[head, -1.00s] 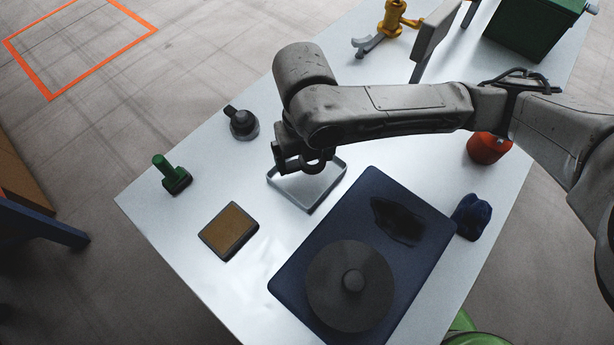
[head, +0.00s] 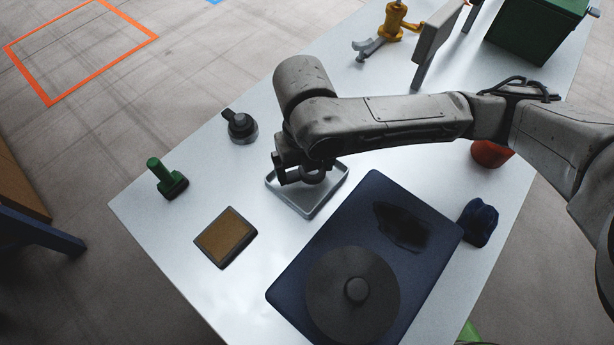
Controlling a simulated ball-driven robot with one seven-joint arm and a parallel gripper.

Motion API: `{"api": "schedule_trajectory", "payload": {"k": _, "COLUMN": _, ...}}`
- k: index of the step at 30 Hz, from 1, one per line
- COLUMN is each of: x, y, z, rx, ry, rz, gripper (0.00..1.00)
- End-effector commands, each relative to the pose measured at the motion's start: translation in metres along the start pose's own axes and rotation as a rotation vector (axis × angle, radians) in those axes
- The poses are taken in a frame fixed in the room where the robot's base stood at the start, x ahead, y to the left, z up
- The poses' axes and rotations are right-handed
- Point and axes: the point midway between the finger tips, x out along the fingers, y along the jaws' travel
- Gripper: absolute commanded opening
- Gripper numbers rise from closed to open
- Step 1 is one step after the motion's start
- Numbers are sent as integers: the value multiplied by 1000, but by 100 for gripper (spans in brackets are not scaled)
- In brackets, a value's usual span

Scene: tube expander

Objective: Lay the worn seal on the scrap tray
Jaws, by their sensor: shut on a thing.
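The worn seal looks to be the dark ring (head: 315,175) held at my gripper (head: 293,175). My gripper is shut on it, with the arm reaching in from the right. The scrap tray looks to be the shallow grey tray (head: 322,203) with a low rim, on the white table. The ring and gripper are over the tray's back part and hide some of it. I cannot tell whether the ring touches the tray floor.
A dark blue mat (head: 285,293) with a black disc (head: 330,290) and a dark patch lies in front of the tray. A brown-topped pad (head: 226,238), a green-handled stamp (head: 166,178) and a dark knobbed piece (head: 241,127) stand to the left. A red pot (head: 490,153) is right.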

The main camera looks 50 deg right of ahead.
Motion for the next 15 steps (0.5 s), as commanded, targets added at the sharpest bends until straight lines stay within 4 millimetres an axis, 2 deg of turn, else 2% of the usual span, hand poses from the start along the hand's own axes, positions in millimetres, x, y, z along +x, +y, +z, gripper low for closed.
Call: {"api": "schedule_trajectory", "payload": {"k": 15, "x": 5, "y": 0, "z": 0, "rx": 0, "ry": 0, "rz": 0, "gripper": 51}}
